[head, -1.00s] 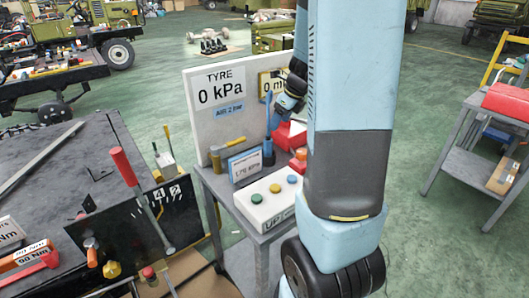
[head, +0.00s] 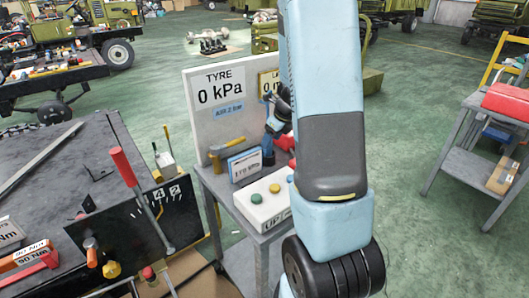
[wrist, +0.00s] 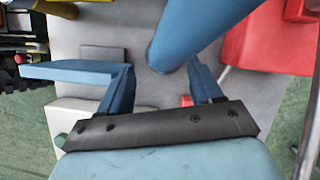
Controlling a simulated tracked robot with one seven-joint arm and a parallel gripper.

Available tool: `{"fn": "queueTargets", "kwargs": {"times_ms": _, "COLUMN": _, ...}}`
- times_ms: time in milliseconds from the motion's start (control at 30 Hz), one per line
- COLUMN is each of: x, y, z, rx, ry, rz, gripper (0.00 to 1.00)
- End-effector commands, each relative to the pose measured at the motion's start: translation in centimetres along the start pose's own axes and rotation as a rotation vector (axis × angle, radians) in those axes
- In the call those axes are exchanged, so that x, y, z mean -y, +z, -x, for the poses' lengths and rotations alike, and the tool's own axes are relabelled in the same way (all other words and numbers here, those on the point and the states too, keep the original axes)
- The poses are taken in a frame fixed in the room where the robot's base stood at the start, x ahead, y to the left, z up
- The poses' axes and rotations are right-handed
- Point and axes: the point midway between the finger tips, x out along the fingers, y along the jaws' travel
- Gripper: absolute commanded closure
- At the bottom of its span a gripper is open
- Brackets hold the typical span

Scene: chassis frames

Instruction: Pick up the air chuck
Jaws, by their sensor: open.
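The air chuck is a blue, rod-like tool standing on the small grey bench; its lower part (head: 268,153) shows in the head view. In the wrist view its thick blue shaft (wrist: 195,32) comes down from the top, with its near end by my fingertips. My gripper (wrist: 161,72) is open, one blue finger on each side of that end. I cannot tell whether either finger touches it. In the head view my gripper (head: 271,127) is small, over the chuck and hiding its upper part.
A white tyre gauge board (head: 220,100) stands behind the chuck. A dark workbench (head: 60,190) stands at left.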

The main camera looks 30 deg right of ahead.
Motion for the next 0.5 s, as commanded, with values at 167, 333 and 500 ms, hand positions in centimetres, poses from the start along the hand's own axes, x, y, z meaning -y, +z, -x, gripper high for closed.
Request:
{"fn": "queueTargets", "kwargs": {"times_ms": 167, "x": 0.5, "y": 0.3, "z": -2.3, "rx": -0.003, "ry": 0.001, "rz": 0.0, "gripper": 0.35}}
{"fn": "queueTargets", "kwargs": {"times_ms": 333, "x": 0.5, "y": 0.4, "z": -3.9, "rx": -0.002, "ry": 0.001, "rz": 0.0, "gripper": 0.35}}
{"fn": "queueTargets", "kwargs": {"times_ms": 500, "x": 0.4, "y": 0.4, "z": -4.3, "rx": -0.001, "ry": 0.0, "rz": 0.002, "gripper": 0.35}}
